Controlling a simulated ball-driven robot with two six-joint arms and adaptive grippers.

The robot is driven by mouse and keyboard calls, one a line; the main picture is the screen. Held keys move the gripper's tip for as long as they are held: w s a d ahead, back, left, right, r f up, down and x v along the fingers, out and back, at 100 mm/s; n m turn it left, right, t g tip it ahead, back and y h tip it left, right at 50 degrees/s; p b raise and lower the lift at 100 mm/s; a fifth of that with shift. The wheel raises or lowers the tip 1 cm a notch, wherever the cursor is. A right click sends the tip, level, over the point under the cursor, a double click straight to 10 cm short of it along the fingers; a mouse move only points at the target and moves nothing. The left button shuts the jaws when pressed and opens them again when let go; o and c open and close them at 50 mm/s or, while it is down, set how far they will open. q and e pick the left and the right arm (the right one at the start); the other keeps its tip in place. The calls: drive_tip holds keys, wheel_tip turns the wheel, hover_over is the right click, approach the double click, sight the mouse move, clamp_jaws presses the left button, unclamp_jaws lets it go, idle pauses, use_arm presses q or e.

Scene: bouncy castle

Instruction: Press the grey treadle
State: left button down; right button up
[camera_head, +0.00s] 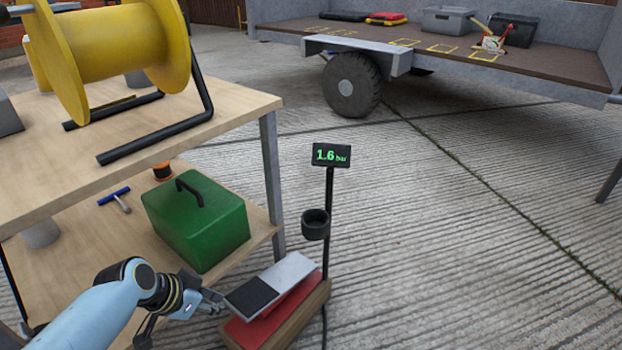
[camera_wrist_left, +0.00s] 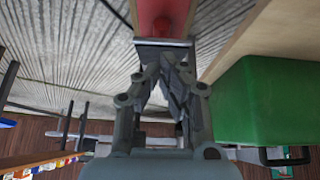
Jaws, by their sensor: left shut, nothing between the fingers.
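The grey treadle (camera_head: 292,268) is a tilted plate with a black pad on its lower left part. It sits over a red base (camera_head: 262,330) on a wooden board, beside a black post. My left gripper (camera_head: 216,298) is shut and empty, just left of the black pad; whether it touches the treadle I cannot tell. In the left wrist view the shut fingertips (camera_wrist_left: 170,62) point at the treadle's end (camera_wrist_left: 150,43), with the red base above it in the picture. My right gripper is not in view.
A display (camera_head: 331,156) on the post reads 1.6 bar, with a black cup (camera_head: 315,224) below it. A wooden shelf unit stands left, holding a green box (camera_head: 197,220) close to my left arm and a yellow reel (camera_head: 115,45) on top. Concrete floor at right is clear.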

use_arm(q)
wheel_tip(320, 180, up, 7)
drive_tip(key=w+d, duration=0.2)
drive_tip(key=shift+w+d, duration=0.35)
use_arm(e)
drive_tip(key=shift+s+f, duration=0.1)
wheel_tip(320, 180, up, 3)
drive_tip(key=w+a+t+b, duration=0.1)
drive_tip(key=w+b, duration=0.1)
drive_tip(key=b, duration=0.2)
use_arm(q)
drive_tip(key=b, duration=0.4)
hover_over(257, 296)
drive_tip(key=s+a, duration=0.1)
drive_tip(key=s, duration=0.1)
wheel_tip(257, 296, down, 10)
drive_tip(key=shift+w+r, duration=0.1)
drive_tip(key=shift+w, duration=0.05)
drive_tip(key=shift+a+f, duration=0.1)
drive_tip(key=shift+f, duration=0.55)
drive_tip(key=shift+s+a+f+b, duration=0.1)
drive_tip(key=shift+s+f+b, duration=0.1)
drive_tip(key=shift+f+b, duration=0.45)
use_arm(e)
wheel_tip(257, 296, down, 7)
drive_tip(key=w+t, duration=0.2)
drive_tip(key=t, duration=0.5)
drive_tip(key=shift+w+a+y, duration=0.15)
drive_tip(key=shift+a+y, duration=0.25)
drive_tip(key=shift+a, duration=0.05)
